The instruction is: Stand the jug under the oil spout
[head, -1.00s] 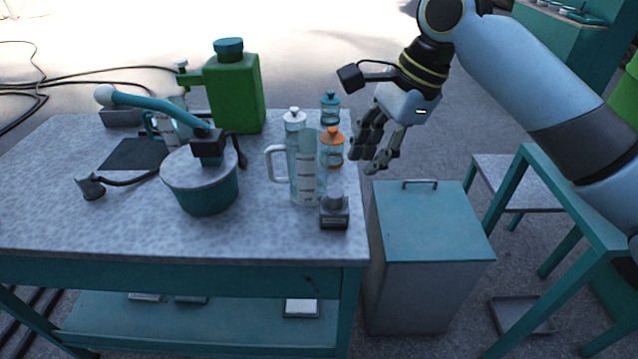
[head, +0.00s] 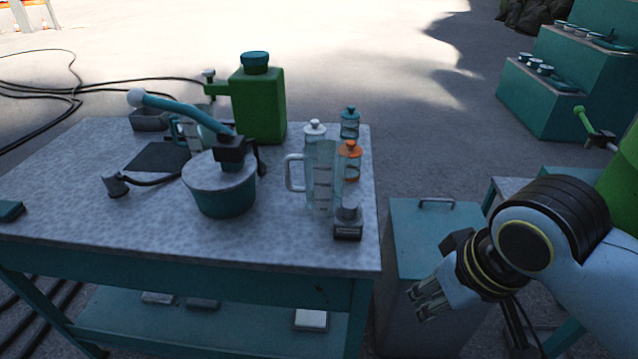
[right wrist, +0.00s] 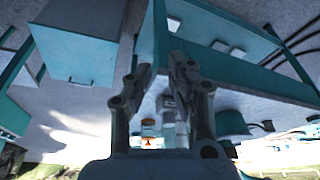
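A clear measuring jug (head: 322,180) with a white handle stands upright near the table's right end; its handle points left. A green oil container (head: 260,105) with a teal cap stands at the back of the table. Its spout (head: 209,84) sticks out to the left. Another clear jug with a teal handle (head: 192,128) stands at the spout, partly hidden by the pump lever. My right gripper (head: 425,298) is empty, off the table's right side and lower than its top. In the right wrist view its fingers (right wrist: 162,68) are apart. My left gripper is not in view.
A teal pot-shaped pump (head: 222,195) with a long lever stands mid-table. Bottles with white (head: 314,130), teal (head: 349,122) and orange (head: 349,150) tops crowd the jug. A small dark block (head: 347,228) sits in front. A lidded bin (head: 437,235) stands beside the table.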

